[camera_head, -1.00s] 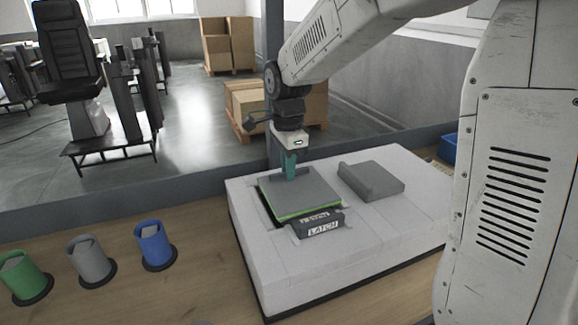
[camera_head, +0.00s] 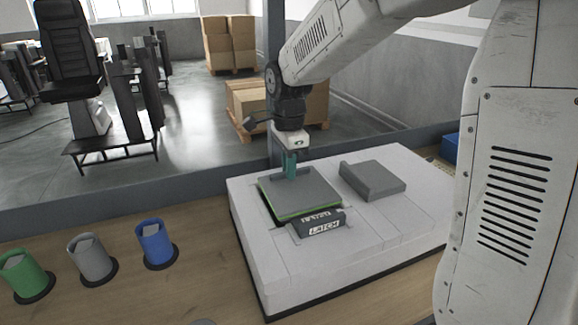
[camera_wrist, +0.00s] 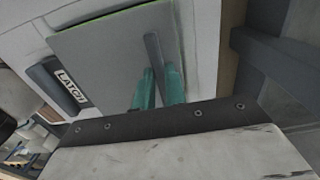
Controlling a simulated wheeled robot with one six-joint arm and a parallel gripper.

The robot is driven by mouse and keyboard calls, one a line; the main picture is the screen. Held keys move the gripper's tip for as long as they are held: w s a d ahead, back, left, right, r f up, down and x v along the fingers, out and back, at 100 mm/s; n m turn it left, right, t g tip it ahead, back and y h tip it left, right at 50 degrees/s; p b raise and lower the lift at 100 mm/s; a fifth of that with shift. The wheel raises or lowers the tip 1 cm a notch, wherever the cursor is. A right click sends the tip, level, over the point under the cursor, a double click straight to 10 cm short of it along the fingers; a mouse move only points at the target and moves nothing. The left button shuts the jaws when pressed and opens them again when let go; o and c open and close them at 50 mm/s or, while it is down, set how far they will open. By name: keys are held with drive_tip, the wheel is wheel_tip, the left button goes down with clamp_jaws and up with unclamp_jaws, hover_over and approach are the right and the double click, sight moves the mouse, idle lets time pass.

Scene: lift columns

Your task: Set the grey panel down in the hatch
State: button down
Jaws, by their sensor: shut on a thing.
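The grey panel (camera_head: 300,195) has a green edge and a raised grip bar on top. It lies over the dark hatch opening (camera_head: 268,205) in the white block (camera_head: 262,262), and a dark gap shows along its left side. Whether it is fully seated I cannot tell. My gripper (camera_head: 290,170) is above the panel's back part, its teal fingers shut on the grip bar. The wrist view also shows the panel (camera_wrist: 112,50) and the fingers at its bar (camera_wrist: 158,85). A dark block marked LATCH (camera_head: 320,224) sits at the panel's front edge.
A second grey piece (camera_head: 373,180) with a raised edge lies on the block to the right. Green (camera_head: 25,277), grey (camera_head: 90,261) and blue (camera_head: 155,245) cups stand on the wooden table to the left. A dark post (camera_head: 273,80) rises behind.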

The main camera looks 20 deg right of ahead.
drive_tip(key=shift+f, duration=0.5)
idle(1.0)
drive_tip(key=c, duration=1.4)
unclamp_jaws()
drive_tip(key=shift+o, duration=0.2)
drive_tip(key=shift+r, duration=3.5)
